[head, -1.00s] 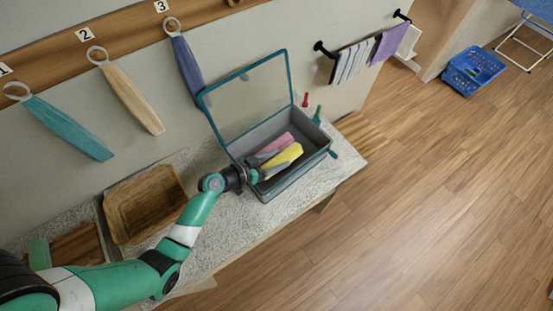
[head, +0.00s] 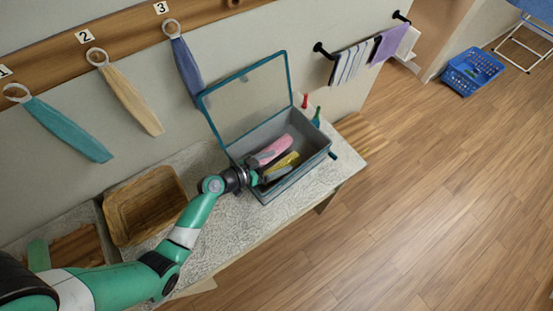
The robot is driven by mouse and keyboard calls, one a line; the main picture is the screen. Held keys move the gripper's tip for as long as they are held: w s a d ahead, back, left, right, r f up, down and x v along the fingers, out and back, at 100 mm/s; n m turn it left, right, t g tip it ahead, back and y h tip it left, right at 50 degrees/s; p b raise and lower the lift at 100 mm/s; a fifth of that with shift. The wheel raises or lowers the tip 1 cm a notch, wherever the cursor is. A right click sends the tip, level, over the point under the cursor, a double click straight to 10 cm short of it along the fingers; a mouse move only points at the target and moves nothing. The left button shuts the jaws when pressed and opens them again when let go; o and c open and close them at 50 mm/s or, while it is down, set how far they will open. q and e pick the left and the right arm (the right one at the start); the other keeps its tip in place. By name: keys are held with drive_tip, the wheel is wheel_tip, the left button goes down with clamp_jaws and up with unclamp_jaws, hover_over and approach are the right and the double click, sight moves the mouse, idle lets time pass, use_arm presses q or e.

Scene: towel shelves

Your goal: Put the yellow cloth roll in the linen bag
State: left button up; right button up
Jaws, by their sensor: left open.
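The linen bag (head: 310,160) is a grey, box-like container with teal edging, standing on the shelf with its see-through lid (head: 248,98) raised. The yellow cloth roll (head: 289,160) lies low inside it, partly hidden by my gripper fingers. A pink roll (head: 272,149) lies beside it on the wall side. My left gripper (head: 273,168) reaches over the bag's left end, its fingers open around the near end of the yellow roll; contact cannot be told. My right gripper is not in view.
A wooden tray (head: 112,213) stands left of the bag on the stone-like shelf (head: 215,255). Small red (head: 305,101) and green (head: 316,117) bottles stand behind the bag. Teal, beige and blue cloths hang from numbered hooks above. A blue basket (head: 473,70) sits on the floor.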

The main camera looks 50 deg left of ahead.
use_arm(q)
drive_tip(key=p+v, duration=0.2)
drive_tip(key=v, duration=0.4)
drive_tip(key=r+p+v, duration=0.1)
drive_tip(key=p+v, duration=0.1)
drive_tip(key=v, duration=0.4)
drive_tip(key=shift+w, duration=0.25)
drive_tip(key=shift+s+f, duration=0.15)
drive_tip(key=shift+s, duration=0.1)
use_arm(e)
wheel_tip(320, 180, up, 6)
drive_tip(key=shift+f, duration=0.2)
